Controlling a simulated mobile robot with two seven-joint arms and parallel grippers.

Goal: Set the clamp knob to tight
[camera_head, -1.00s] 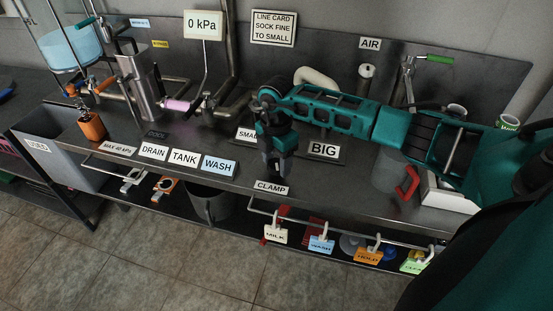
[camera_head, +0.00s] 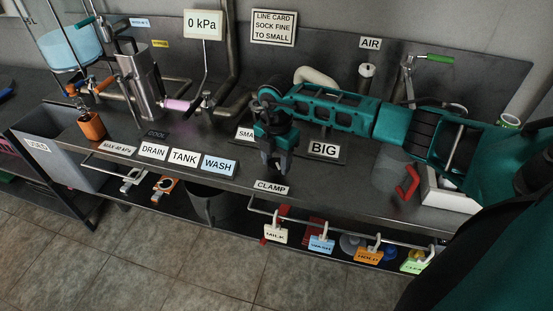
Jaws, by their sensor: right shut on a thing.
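The white CLAMP label (camera_head: 271,187) sits on the front edge of the steel bench. My right gripper (camera_head: 276,168) points down just behind this label. It is shut on the clamp knob, which its fingers and the arm above hide almost wholly, so I cannot read the knob's setting. The BIG label (camera_head: 323,149) stands to the right of the gripper, and the SMALL label (camera_head: 245,134) is partly covered by my right arm on the left. My left gripper is not in view.
DRAIN, TANK and WASH labels (camera_head: 219,165) line the bench to the left. A gauge sign (camera_head: 203,25) reads 0 kPa. Hanging tags, including HOLD (camera_head: 369,255), hang from the rail below the front edge. A red handle (camera_head: 408,182) lies to the right.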

